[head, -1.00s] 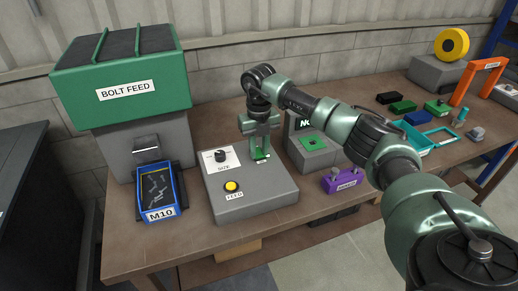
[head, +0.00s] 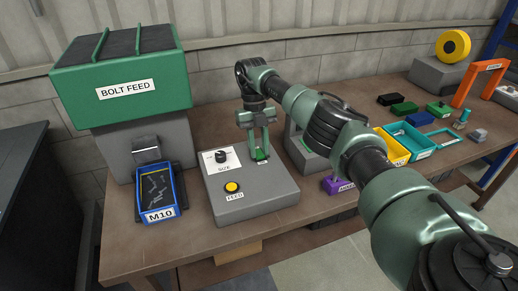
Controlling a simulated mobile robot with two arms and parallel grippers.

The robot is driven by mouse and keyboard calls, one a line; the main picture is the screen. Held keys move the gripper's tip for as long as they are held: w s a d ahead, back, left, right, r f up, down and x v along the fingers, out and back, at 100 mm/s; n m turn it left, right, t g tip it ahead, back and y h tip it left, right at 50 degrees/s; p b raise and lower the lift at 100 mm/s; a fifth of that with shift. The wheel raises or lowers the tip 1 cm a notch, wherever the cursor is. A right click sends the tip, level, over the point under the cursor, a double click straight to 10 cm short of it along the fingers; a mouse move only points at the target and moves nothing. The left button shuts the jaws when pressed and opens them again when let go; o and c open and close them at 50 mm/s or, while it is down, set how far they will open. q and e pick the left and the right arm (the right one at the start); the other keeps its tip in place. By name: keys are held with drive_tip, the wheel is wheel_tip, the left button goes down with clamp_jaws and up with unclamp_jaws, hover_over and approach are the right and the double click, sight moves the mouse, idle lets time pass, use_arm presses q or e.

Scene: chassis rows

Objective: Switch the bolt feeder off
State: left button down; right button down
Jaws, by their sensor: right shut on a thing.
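The bolt feeder (head: 122,92) is a green hopper on a grey body, labelled BOLT FEED. Its grey control box (head: 250,205) stands to the right, with a black SIZE knob (head: 222,156), a yellow FEED button (head: 232,187) and a green switch (head: 261,154) at the back right. My right gripper (head: 257,148) points down at the green switch and is shut on it. The fingers hide most of the switch, so I cannot tell its position. My left gripper is not in view.
A blue M10 bin (head: 156,195) with several bolts sits below the feeder chute.

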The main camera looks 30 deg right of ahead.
sight(257, 151)
drive_tip(key=shift+r, duration=0.1)
drive_tip(key=c, duration=1.2)
unclamp_jaws()
drive_tip(key=shift+o, duration=0.2)
drive_tip(key=shift+w+r, duration=0.1)
drive_tip(key=shift+w+r, duration=0.15)
drive_tip(key=shift+r, duration=0.15)
drive_tip(key=b+v, duration=0.1)
drive_tip(key=v, duration=0.3)
drive_tip(key=shift+r, duration=0.35)
drive_tip(key=shift+w+r+p, duration=0.1)
drive_tip(key=shift+r+p, duration=0.25)
drive_tip(key=shift+r, duration=0.05)
drive_tip(key=shift+w+d+r+p, duration=0.1)
drive_tip(key=shift+r+p, duration=0.15)
drive_tip(key=shift+r, duration=0.1)
drive_tip(key=shift+w+d+r+p, duration=0.1)
drive_tip(key=shift+r+p, duration=0.15)
drive_tip(key=shift+r, duration=0.1)
